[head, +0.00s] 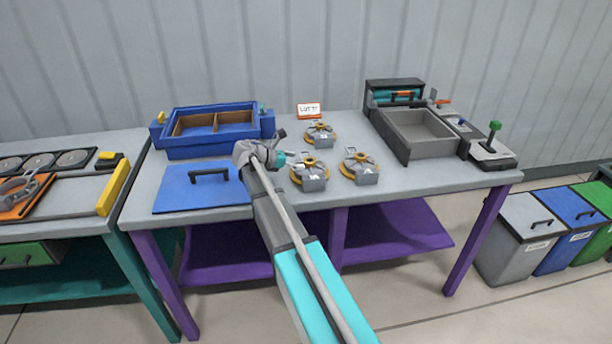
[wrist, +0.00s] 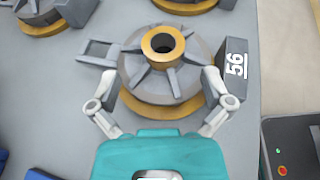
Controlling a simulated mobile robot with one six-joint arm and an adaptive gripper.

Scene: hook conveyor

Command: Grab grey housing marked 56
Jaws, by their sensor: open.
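The grey housing marked 56 (wrist: 150,72) has a ribbed body with a brass collar and brass base ring, and fills the middle of the wrist view. Its block with the "56" label (wrist: 235,68) points right there. In the head view this appears to be the near-left housing (head: 311,178) of three on the table. My gripper (wrist: 161,82) is open, with one finger on each side of the housing's body; I cannot tell whether they touch it. In the head view my gripper (head: 279,159) is just left of that housing.
Two similar housings stand close by, one to the right (head: 360,167) and one behind (head: 320,134). A blue lid (head: 178,192) with a black handle lies left; a blue divided box (head: 168,153) is behind it. A grey open bin (head: 405,146) stands right.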

